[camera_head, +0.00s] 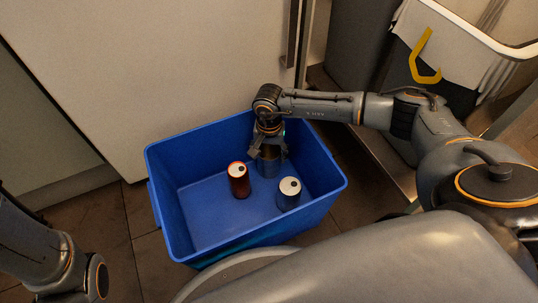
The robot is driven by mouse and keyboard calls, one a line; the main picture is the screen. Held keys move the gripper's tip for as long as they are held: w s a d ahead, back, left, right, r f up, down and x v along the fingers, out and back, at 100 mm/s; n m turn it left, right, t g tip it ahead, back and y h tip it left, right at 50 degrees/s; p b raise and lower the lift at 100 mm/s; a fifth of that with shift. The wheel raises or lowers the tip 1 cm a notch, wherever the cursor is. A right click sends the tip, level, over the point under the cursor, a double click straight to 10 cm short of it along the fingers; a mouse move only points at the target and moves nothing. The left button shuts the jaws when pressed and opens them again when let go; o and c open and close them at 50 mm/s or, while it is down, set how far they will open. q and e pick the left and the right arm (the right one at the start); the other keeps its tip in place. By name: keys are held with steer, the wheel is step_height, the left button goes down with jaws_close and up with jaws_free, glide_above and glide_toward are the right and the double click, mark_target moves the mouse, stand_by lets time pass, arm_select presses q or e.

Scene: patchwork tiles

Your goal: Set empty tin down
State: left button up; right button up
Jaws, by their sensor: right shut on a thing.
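My right gripper (268,148) reaches down into a blue crate (170,215). It is shut on a dark grey tin (268,165), which hangs upright between the fingers inside the crate. Whether the tin's bottom touches the crate floor I cannot tell. Of my left arm, only links show at the lower left; its gripper is out of the picture.
In the crate stand a red can (239,183) with a pale top, left of the held tin, and a dark blue-grey can (288,196), right and nearer. The crate's left floor is clear. A pale cabinet front (150,70) rises behind. A white-rimmed bin (470,35) stands at upper right.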

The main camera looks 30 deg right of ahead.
steer(key=shift+f, duration=0.1)
steer(key=o, duration=0.7)
steer(key=shift+f, duration=0.1)
steer(key=o, duration=0.4)
